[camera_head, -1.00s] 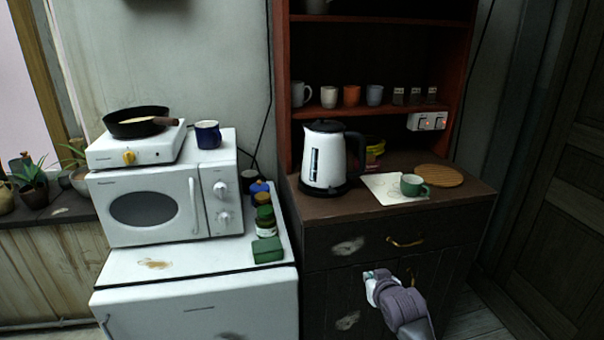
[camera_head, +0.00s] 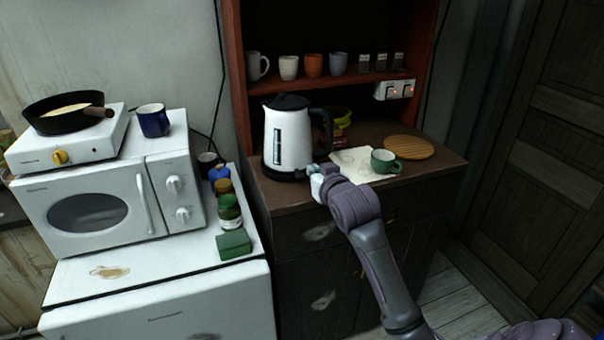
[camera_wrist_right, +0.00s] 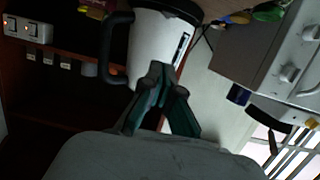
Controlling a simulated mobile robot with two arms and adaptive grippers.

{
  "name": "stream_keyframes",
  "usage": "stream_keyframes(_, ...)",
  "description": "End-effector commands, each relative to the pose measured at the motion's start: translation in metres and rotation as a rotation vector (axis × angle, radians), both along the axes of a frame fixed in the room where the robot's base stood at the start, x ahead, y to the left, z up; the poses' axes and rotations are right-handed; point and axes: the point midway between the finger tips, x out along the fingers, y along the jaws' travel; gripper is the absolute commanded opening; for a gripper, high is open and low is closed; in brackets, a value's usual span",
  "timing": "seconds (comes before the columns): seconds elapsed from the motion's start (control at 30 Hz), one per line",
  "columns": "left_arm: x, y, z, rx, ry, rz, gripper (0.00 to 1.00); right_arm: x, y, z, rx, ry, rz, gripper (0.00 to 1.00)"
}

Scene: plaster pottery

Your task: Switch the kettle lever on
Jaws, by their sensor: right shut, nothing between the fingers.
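The white kettle (camera_head: 287,140) with black lid, base and handle stands upright on the dark wooden cabinet top. Its lever cannot be made out in the head view. My right gripper (camera_head: 318,172) is at the cabinet's front edge, close to the lower right of the kettle, below its handle. In the right wrist view the kettle (camera_wrist_right: 158,45) shows rotated, with the shut, empty fingers of my right gripper (camera_wrist_right: 158,68) overlapping its lower part in the picture. Whether they touch it cannot be told. My left gripper is not in view.
A green cup (camera_head: 385,161) and paper (camera_head: 352,163) lie right of the kettle, near a round wooden board (camera_head: 405,148). A microwave (camera_head: 95,205) on a white appliance stands left.

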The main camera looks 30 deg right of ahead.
Motion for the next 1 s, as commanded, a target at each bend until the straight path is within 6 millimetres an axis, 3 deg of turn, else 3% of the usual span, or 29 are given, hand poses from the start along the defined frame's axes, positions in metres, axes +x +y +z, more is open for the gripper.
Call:
stream_keyframes(0.5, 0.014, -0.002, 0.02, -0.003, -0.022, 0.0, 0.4, 0.086, -0.024, -0.025, 0.0, 0.004, -0.001, 0.0)
stream_keyframes(0.7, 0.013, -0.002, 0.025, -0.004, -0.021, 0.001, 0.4, 0.084, -0.023, -0.053, 0.0, 0.003, 0.0, 0.0)
stream_keyframes(1.0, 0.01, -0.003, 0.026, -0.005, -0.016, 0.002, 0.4, 0.084, -0.023, -0.062, -0.001, -0.001, 0.0, 0.0)
